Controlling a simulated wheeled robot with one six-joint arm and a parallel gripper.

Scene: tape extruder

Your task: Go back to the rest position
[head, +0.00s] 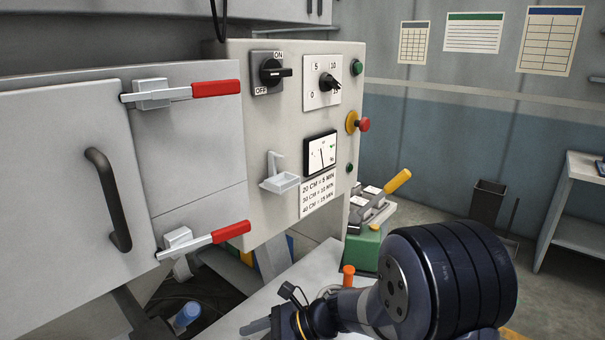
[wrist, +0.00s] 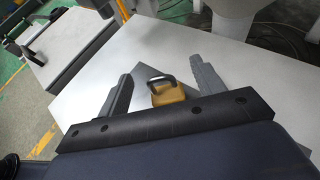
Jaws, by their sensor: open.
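My gripper (wrist: 161,68) shows in the wrist view with its two grey fingers wide apart, open. A brass padlock (wrist: 168,93) with a dark shackle appears between the fingers, over a white tabletop (wrist: 245,85). I cannot tell how far it is below them, and no finger touches it visibly. In the head view, my arm reaches in from the lower right. My gripper (head: 256,328) is at the bottom edge, partly cut off, over the white table (head: 310,268) in front of the machine.
The grey machine (head: 190,140) with two red-handled latches (head: 215,89) and a control panel (head: 290,110) fills the left and middle. An orange-topped object (head: 348,272) stands beside my arm. A green box (head: 364,250) with a yellow-handled lever (head: 397,181) is behind it.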

